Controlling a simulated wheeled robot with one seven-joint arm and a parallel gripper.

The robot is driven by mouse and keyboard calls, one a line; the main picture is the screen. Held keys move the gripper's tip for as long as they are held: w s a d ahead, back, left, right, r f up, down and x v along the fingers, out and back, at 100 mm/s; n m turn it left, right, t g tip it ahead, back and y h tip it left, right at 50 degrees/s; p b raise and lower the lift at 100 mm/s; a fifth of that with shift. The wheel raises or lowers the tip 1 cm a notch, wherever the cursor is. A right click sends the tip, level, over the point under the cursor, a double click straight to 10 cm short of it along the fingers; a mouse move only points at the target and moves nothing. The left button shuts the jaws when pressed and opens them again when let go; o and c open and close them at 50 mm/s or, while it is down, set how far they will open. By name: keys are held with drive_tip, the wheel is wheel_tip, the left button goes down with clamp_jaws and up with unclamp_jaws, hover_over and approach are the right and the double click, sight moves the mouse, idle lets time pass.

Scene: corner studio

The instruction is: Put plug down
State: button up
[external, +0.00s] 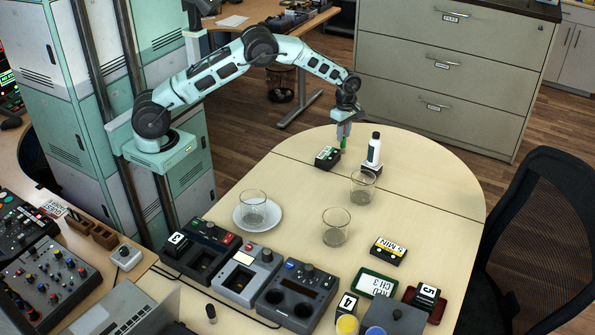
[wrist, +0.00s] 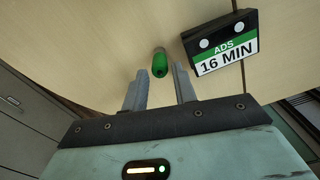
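The plug (wrist: 160,64) is a small green piece with a grey end. In the wrist view it shows just past my fingertips, in line with the space between them. My gripper (wrist: 159,80) is open, its two grey fingers apart, with a gap on each side of the plug. In the external view my gripper (external: 343,131) points down over the far part of the table, and the green of the plug (external: 342,143) shows right below the fingers. I cannot tell for sure whether the plug's lower end touches the table.
A black "ADS 16 MIN" cassette (wrist: 222,45) lies close to the plug. A white bottle with a black cap (external: 374,150) stands to the right in the external view. Glasses (external: 362,188) and a plate (external: 244,222) stand nearer.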

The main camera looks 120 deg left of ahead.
wheel_tip(320, 180, up, 6)
drive_tip(key=shift+f, duration=0.1)
drive_tip(key=shift+r, duration=0.4)
drive_tip(key=shift+d+r, duration=0.1)
drive_tip(key=shift+r, duration=0.05)
drive_tip(key=s+d+r+m+y, duration=0.1)
drive_tip(key=s+d+r+m, duration=0.3)
drive_tip(key=s+d+m, duration=0.5)
drive_tip(key=s+d+r+m, duration=0.5)
drive_tip(key=s+d+m, duration=0.3)
drive_tip(key=s+d, duration=0.1)
drive_tip(key=s+d+f+m, duration=0.2)
drive_tip(key=s+d+m, duration=0.6)
drive_tip(key=s+d, duration=0.1)
drive_tip(key=shift+d+f, duration=0.3)
drive_tip(key=shift+d, duration=0.25)
